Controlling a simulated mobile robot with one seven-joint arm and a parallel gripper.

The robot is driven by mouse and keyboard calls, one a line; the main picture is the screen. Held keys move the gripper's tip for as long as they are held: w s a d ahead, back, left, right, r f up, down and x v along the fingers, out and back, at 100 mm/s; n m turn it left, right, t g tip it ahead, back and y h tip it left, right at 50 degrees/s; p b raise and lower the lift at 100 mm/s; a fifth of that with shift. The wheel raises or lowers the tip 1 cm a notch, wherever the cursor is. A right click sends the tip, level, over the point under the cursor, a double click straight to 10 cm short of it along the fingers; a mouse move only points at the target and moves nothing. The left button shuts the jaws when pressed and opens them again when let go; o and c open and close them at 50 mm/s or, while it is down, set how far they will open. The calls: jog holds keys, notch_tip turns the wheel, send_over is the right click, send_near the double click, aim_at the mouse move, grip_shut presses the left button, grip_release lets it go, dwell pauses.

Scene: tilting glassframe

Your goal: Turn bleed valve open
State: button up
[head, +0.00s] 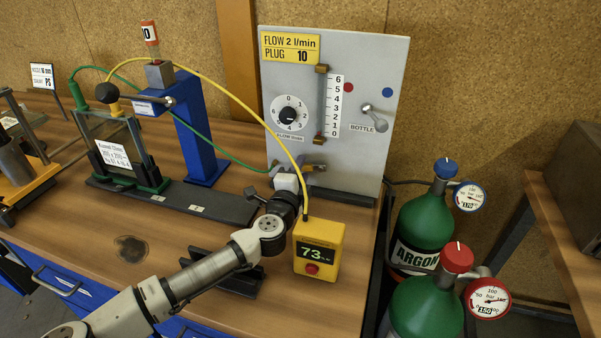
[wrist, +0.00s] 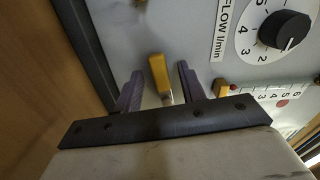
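The bleed valve's yellow lever (wrist: 159,73) stands out from the lower part of the grey panel (head: 352,92), seen in the wrist view. My gripper (wrist: 160,82) is open, with one purple finger on each side of the lever. A narrow gap shows between the lever and each finger, so neither visibly grips it. In the head view, my gripper (head: 303,168) is at the panel's lower left, and my wrist hides most of the valve there. The lever's base is partly hidden behind the gripper's dark bar in the wrist view.
The flow dial (head: 288,116), the flow tube (head: 331,104) and the bottle lever (head: 375,117) are higher on the panel. A yellow meter reading 73 (head: 318,249) stands in front, with a yellow cable (head: 243,112) arching above my gripper. Green argon cylinders (head: 425,222) stand at right.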

jog(key=b+v, duration=0.4)
jog(key=v, duration=1)
jog(key=shift+w, duration=0.1)
